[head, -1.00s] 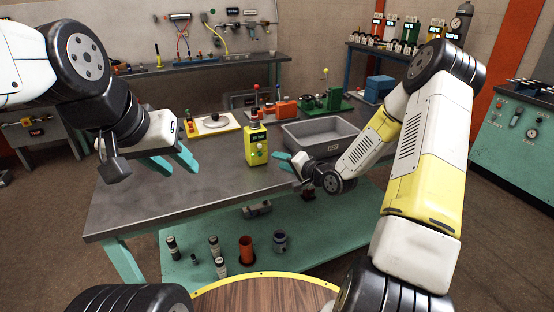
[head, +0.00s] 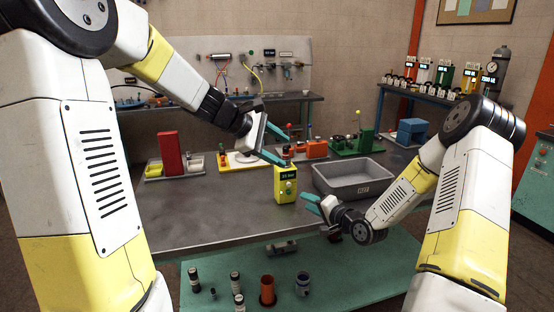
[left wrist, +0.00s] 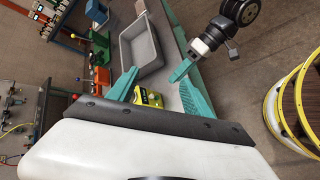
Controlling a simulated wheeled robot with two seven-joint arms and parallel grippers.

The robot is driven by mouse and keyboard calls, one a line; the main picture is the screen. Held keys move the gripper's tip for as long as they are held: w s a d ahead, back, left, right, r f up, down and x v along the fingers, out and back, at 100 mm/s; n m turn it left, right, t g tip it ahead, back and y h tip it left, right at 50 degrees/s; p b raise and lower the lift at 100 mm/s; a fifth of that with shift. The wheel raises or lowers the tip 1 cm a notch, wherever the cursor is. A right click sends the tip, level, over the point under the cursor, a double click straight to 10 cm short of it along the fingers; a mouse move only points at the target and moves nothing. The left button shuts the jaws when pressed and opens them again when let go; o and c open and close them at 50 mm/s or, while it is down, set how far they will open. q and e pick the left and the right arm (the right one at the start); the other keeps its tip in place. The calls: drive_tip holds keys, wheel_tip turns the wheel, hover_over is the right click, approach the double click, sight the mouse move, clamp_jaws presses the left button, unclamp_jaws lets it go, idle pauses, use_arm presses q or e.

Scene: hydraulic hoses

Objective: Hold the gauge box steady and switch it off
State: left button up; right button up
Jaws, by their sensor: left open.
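My left gripper (head: 283,147) is open above and just left of the box's top. In the left wrist view the box (left wrist: 150,97) shows between the spread teal fingers, apart from them. My right gripper (head: 310,203) is low to the right of the box, its fingertips a little apart and empty, pointing towards it. It also shows in the left wrist view (left wrist: 180,72).
A grey tray (head: 330,189) stands right of the box. Behind are an orange device (head: 313,150), a green device (head: 355,142), a white board (head: 245,161) and a red block (head: 169,153). The table's left front is clear. Several cylinders stand on the lower shelf (head: 340,285).

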sight(278, 169)
use_arm(q)
drive_tip(key=w+f+n+t, duration=0.1)
drive_tip(key=w+f+n, duration=0.2)
drive_tip(key=w, duration=0.3)
drive_tip(key=w+f+n+t+h, duration=0.1)
drive_tip(key=w+f+n, duration=0.3)
drive_tip(key=w+n, duration=0.1)
drive_tip(key=w+a+f+n+t, duration=0.1)
drive_tip(key=w+f+n, duration=0.3)
drive_tip(key=w, duration=0.3)
drive_tip(key=shift+w+n, duration=0.1)
drive_tip(key=shift+n, duration=0.2)
drive_tip(key=shift+w+d+f+t, duration=0.1)
drive_tip(key=shift+w+f+t, duration=0.15)
drive_tip(key=shift+f+t, duration=0.05)
drive_tip(key=x, duration=0.7)
drive_tip(key=shift+d, duration=0.15)
drive_tip(key=shift+c, duration=0.5)
clamp_jaws()
use_arm(e)
clamp_jaws()
